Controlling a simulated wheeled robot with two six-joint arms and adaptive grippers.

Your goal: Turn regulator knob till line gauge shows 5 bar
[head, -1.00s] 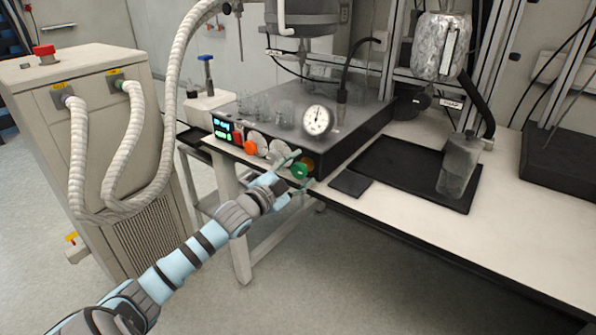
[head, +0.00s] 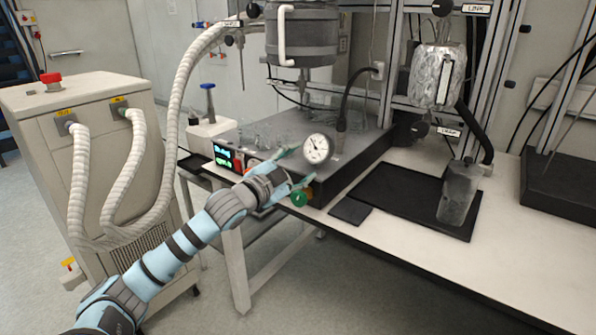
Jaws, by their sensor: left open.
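The round white line gauge (head: 317,149) stands at the front of the dark stirrer-like unit. Its dark needle shows, but the scale is too small to read. My right gripper is out of view.
A lit display (head: 223,156) is at the panel's left end. A black tray (head: 400,185) and a small dark pad (head: 350,211) lie on the white bench (head: 480,250). A large vessel (head: 302,40) hangs above the unit. A beige machine (head: 110,190) with hoses stands left.

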